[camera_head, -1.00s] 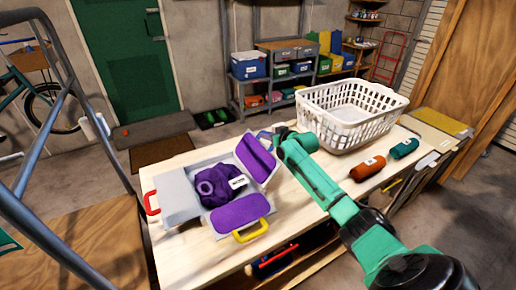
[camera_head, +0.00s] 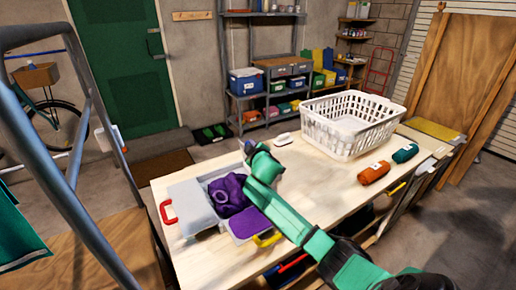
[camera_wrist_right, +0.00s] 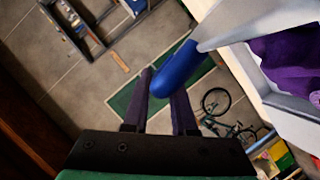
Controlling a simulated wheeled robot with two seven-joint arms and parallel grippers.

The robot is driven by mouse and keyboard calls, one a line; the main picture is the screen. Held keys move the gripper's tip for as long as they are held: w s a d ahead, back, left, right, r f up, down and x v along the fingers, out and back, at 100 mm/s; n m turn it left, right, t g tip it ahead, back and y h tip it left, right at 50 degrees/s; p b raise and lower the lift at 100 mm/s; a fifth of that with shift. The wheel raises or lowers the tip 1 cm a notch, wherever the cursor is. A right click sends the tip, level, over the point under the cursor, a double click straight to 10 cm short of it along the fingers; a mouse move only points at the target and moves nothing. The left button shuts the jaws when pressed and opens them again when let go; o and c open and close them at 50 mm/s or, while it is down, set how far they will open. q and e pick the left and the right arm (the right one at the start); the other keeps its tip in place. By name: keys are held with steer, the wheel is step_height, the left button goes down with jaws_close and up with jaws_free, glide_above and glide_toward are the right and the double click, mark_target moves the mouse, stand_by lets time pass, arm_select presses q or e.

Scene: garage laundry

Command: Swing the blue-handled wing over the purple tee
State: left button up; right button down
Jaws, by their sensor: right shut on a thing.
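The purple tee (camera_head: 230,192) lies bunched on a grey folding board, with part of it on the front wing (camera_head: 248,222) with the yellow handle. A grey wing (camera_head: 194,207) with a red handle lies at the left. My right gripper (camera_head: 247,149) is at the board's far right, and my arm covers that side. In the right wrist view, the gripper (camera_wrist_right: 163,80) is shut on the blue handle (camera_wrist_right: 178,66) of a pale grey wing (camera_wrist_right: 245,20). The purple tee shows beyond it. My left gripper is not in view.
A white laundry basket (camera_head: 350,122) stands at the table's back right. Orange (camera_head: 374,173) and teal (camera_head: 405,153) rolls lie in front of it. A small white object (camera_head: 283,139) lies near the far edge. A grey metal frame (camera_head: 45,150) stands at the left.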

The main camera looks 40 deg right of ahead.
steer(key=a, duration=0.1)
steer(key=a+b, duration=0.1)
steer(key=shift+w+a+f+n, duration=0.1)
steer(key=shift+a+f+n, duration=0.2)
steer(key=shift+a+f, duration=0.05)
steer(key=c, duration=1)
jaws_free()
steer(key=shift+c, duration=0.2)
steer(key=shift+o, duration=1.4)
steer(key=shift+w+f, duration=0.2)
